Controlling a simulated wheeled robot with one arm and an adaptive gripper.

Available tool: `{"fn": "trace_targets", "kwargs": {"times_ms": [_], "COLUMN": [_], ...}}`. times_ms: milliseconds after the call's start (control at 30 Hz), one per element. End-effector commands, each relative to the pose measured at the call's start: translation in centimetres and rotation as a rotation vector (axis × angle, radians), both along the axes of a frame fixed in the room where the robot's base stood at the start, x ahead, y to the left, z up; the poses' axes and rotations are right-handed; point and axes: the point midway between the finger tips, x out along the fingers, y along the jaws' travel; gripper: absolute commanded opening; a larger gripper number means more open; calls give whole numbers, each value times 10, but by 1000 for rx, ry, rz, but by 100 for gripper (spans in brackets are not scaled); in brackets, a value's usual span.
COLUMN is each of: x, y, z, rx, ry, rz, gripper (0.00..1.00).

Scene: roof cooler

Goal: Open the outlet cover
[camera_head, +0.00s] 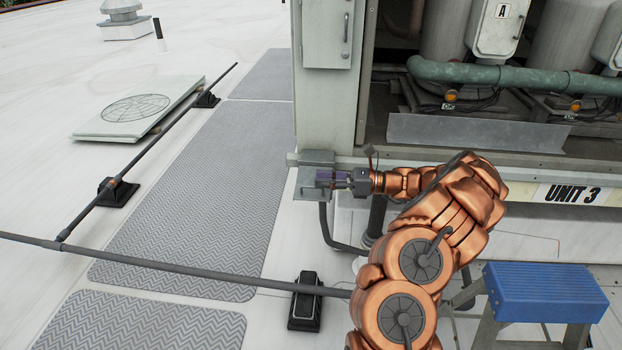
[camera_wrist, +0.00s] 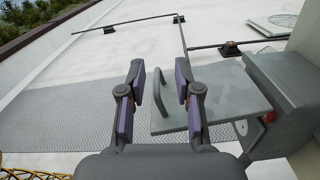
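The outlet box (camera_wrist: 287,88) is a grey box at the right of the wrist view. In the head view the outlet box (camera_head: 318,157) sits at the foot of the unit's corner post. Its flat grey cover (camera_wrist: 228,97) stands out from the box toward the left, with a bar handle near its left edge. A small red part shows on the box beside the cover. My gripper (camera_wrist: 160,68) has its two purple-padded fingers apart, with the handle appearing between them. Contact cannot be told. In the head view my gripper (camera_head: 334,179) is over the cover (camera_head: 305,190) and hides part of it.
The large unit (camera_head: 480,110) with tanks and pipes stands at the right. A blue step stool (camera_head: 545,290) is at lower right. Dark pipes (camera_head: 180,265) on low black supports cross the roof at left. Grey walk mats (camera_head: 190,190) lie flat there.

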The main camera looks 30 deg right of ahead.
Motion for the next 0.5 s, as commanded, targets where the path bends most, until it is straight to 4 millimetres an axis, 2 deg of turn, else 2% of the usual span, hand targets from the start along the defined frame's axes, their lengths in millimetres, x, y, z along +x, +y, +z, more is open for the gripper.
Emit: {"fn": "trace_targets", "kwargs": {"times_ms": [33,300,500], "x": [-6,-34,-43], "y": [-10,-46,-58], "z": [-1,0,0], "rx": [-3,0,1], "ry": [1,0,1], "rz": [-4,-1,0], "gripper": [33,33,33]}}
